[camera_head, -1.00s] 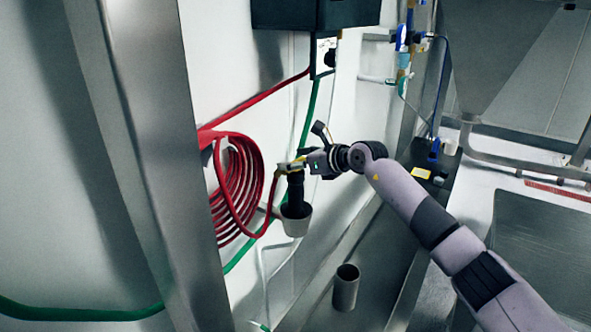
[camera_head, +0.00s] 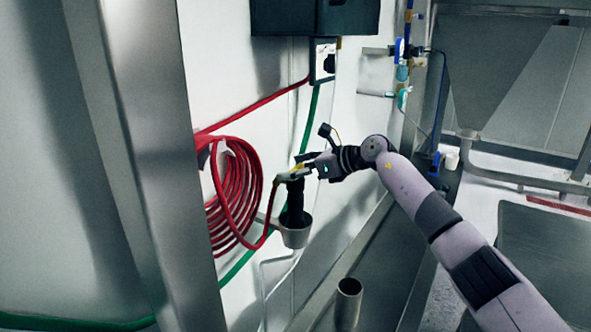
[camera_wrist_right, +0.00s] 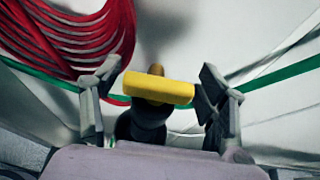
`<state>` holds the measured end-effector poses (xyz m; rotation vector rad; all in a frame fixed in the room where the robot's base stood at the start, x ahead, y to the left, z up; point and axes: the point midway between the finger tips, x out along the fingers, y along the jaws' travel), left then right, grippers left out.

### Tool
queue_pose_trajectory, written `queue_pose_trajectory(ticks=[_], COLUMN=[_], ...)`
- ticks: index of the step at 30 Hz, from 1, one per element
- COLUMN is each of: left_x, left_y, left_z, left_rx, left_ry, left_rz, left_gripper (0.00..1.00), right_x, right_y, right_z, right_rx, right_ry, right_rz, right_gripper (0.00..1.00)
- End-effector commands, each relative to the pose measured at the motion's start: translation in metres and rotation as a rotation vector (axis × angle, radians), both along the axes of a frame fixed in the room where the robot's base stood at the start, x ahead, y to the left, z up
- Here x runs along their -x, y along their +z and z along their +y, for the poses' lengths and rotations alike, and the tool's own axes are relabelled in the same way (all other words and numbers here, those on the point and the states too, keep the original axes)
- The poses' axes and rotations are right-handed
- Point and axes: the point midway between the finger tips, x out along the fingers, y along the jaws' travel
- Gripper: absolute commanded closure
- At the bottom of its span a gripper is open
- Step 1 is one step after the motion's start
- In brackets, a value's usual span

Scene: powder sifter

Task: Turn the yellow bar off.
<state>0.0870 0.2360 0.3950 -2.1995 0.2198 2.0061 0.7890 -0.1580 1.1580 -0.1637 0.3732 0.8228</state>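The yellow bar (camera_wrist_right: 158,89) lies crosswise on top of a dark valve body (camera_wrist_right: 142,125) in the right wrist view. In the head view, a black nozzle (camera_head: 293,206) hangs below the valve, its lower end inside a grey cup (camera_head: 296,237) at the wall. My right gripper (camera_head: 296,170) is at the valve, and its fingers largely hide the bar there. In the wrist view its fingers stand apart on either side of the bar. The right finger is at or very near the bar's right end; a gap shows at the left. My left gripper is not in view.
A coiled red hose (camera_head: 236,200) hangs on the wall left of the valve. A green hose (camera_head: 240,265) runs behind. A steel post (camera_head: 150,170) stands at the left, an open metal tube (camera_head: 348,300) below. A dark box (camera_head: 315,15) hangs above.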

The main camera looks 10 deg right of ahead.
Motion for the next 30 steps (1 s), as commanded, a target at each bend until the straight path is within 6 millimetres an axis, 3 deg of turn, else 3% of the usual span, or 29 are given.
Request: queue_pose_trajectory(ticks=[14, 30], left_x=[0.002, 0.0], left_y=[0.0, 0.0], left_z=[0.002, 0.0], left_rx=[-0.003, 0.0], left_ry=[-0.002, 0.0], left_rz=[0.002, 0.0], left_gripper=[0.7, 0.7], right_x=[0.002, 0.063], right_y=[0.004, 0.04], right_z=[-0.004, -0.071], right_rx=[-0.001, 0.001], right_ry=[-0.002, -0.002], right_rz=[-0.004, -0.004], right_gripper=[0.23, 0.23])
